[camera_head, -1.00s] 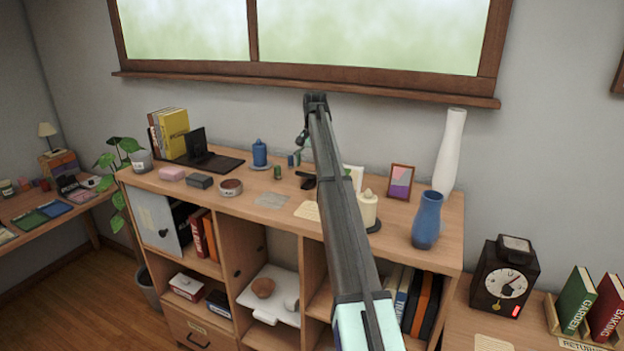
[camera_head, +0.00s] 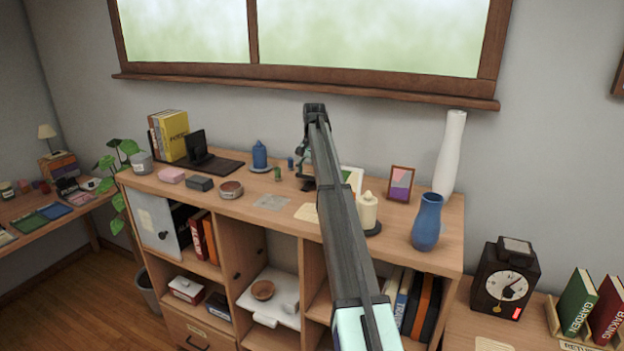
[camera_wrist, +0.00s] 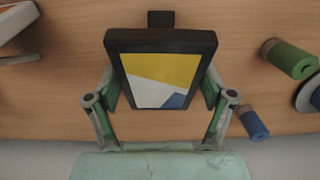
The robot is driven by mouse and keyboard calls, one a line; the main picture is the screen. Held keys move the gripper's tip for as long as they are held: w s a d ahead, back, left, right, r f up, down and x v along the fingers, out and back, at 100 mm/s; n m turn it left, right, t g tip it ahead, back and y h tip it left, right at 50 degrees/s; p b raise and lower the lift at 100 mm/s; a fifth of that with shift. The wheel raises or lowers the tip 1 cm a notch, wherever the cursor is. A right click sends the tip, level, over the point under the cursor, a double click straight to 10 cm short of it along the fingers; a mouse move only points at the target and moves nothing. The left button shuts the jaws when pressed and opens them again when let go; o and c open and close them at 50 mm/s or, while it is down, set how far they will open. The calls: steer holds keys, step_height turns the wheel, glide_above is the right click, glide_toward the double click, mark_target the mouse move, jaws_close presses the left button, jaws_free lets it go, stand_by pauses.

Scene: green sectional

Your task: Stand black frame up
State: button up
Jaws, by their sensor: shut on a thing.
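The black frame (camera_wrist: 160,42) fills the middle of the wrist view, with a yellow, white and blue picture facing the camera. A small dark tab shows just beyond its far edge. My gripper (camera_wrist: 161,90) has one finger at each side edge of the frame and is shut on it. In the head view my gripper (camera_head: 306,170) is low over the shelf top, behind my arm. The frame there is mostly hidden and hard to make out. Whether it touches the wood is unclear.
The shelf top (camera_head: 240,205) is crowded. A green cylinder (camera_wrist: 292,58) and a blue cylinder (camera_wrist: 253,124) lie right of the frame in the wrist view. A candle (camera_head: 367,212), a brown frame (camera_head: 400,183) and a blue vase (camera_head: 427,222) stand to the right in the head view.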

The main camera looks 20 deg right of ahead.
steer(key=shift+r, duration=0.1)
steer(key=shift+r+p, duration=1.7)
steer(key=shift+r, duration=1.7)
steer(key=shift+f, duration=0.1)
